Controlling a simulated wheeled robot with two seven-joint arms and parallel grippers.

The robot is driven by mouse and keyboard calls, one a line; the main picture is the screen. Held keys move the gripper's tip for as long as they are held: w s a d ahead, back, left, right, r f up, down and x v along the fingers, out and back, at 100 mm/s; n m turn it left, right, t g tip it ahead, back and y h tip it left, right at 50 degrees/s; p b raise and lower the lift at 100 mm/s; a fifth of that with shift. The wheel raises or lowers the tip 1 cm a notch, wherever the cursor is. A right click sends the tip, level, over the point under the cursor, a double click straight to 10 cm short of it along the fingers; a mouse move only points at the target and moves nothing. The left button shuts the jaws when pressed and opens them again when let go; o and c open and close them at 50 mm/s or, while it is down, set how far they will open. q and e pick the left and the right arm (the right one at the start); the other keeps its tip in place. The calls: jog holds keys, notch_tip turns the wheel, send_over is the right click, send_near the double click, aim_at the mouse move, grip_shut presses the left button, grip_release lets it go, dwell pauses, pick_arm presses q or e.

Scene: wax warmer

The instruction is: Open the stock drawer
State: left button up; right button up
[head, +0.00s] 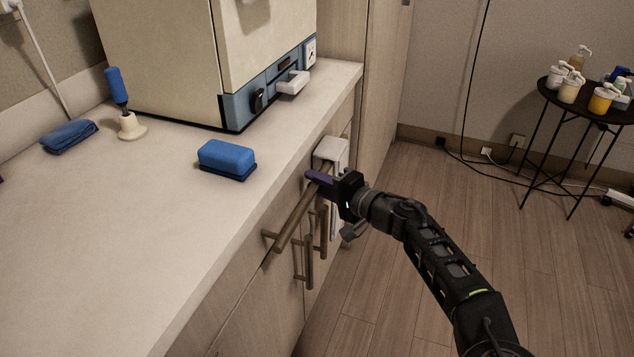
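The drawer (232,298) is in the cabinet front under the counter, and its front looks flush with the cabinet. Its long bronze bar handle (290,222) runs along the front below the counter edge. The other finger is hidden, so I cannot tell whether the gripper is closed on the bar. My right gripper is not in view.
Two upright handles (309,262) sit below the bar, close to my gripper. A white box (331,152) is just beyond it. A blue block (227,160) and a warmer cabinet (190,60) stand on the counter (110,240). The floor (400,180) beside the cabinet is clear.

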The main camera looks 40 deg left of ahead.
pick_arm(q)
grip_shut()
dwell(0.9)
